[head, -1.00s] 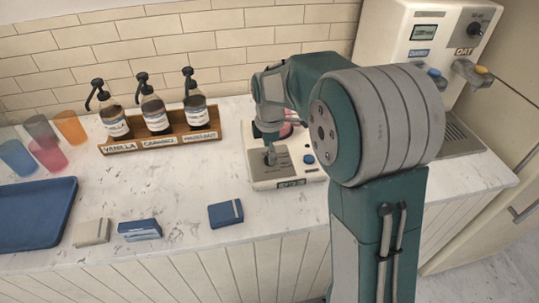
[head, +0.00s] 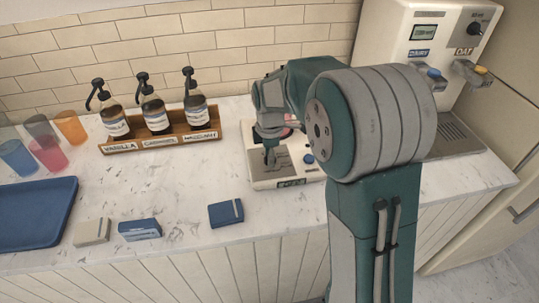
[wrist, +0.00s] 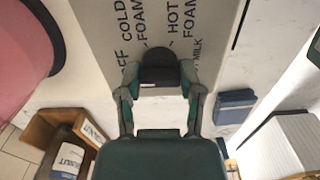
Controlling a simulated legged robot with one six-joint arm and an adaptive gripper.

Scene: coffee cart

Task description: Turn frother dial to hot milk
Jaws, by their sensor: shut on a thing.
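The frother (head: 262,181) is a low cream machine with a grey panel, a blue button (head: 308,158) and a small front display. In the wrist view its grey panel (wrist: 205,20) carries the labels OFF, COLD FOAM, HOT FOAM and a partly hidden one ending in MILK. The black dial (wrist: 158,62) sits below these labels, between my fingertips. My gripper (wrist: 160,80) is shut on the dial, one finger on each side. In the head view my gripper (head: 270,157) points down onto the panel. I cannot tell which label the dial points to.
A wooden rack (head: 160,143) with several syrup bottles stands left of the frother. A pink round thing (wrist: 25,50) is close beside the panel. A milk dispenser (head: 415,35) stands at the right. Small boxes (head: 226,213), cups and a blue tray (head: 38,215) lie left.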

